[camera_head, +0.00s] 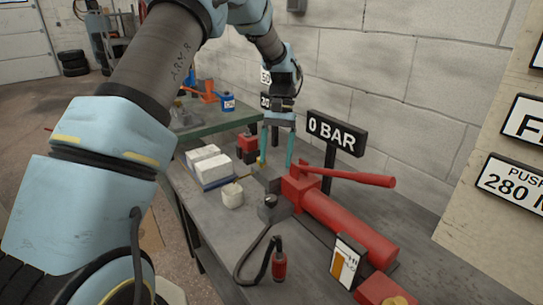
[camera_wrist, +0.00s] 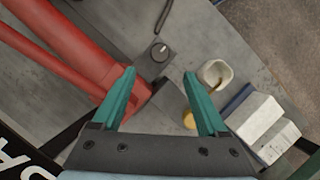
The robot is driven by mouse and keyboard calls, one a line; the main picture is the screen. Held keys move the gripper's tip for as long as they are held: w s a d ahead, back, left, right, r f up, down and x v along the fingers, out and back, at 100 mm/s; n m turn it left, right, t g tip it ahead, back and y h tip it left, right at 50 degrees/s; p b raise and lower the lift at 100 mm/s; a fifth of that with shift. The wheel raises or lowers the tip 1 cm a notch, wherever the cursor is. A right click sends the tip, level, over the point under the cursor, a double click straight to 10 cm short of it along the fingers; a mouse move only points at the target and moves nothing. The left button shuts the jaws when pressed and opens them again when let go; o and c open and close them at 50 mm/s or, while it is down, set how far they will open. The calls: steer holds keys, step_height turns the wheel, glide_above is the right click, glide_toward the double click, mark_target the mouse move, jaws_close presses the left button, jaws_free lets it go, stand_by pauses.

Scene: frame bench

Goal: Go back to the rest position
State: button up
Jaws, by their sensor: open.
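My gripper (camera_head: 277,150) hangs above the grey bench beside the rear end of a red hydraulic pump (camera_head: 347,225). It also shows in the wrist view (camera_wrist: 163,88), with its two teal fingers spread apart and nothing between them. The red pump (camera_wrist: 75,50) lies to the left of the fingers there. A black knob on a small plate (camera_wrist: 160,51) and a white cup (camera_wrist: 214,74) are beyond the fingertips. A round yellow thing (camera_wrist: 189,119) shows beside the right finger, partly hidden.
A "0 BAR" sign (camera_head: 337,133) stands close to the right of my gripper, near the block wall. White blocks (camera_head: 209,166) sit on a blue tray to the left. A black hose with a red end (camera_head: 279,265) lies in front. A green-topped table (camera_head: 215,122) is behind.

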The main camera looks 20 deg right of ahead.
steer(key=shift+a, duration=0.1)
steer(key=a+r+n+t+h, duration=0.2)
steer(key=a+r+n, duration=0.15)
steer(key=a, duration=1.35)
steer(key=s+a+n+t, duration=0.2)
steer(key=s+a+t, duration=0.1)
steer(key=s+a, duration=0.6)
steer(key=a, duration=0.4)
steer(key=shift+s+a+r+h, duration=0.3)
steer(key=shift+s+r+h, duration=0.05)
steer(key=shift+s+h, duration=0.05)
steer(key=shift+n, duration=0.25)
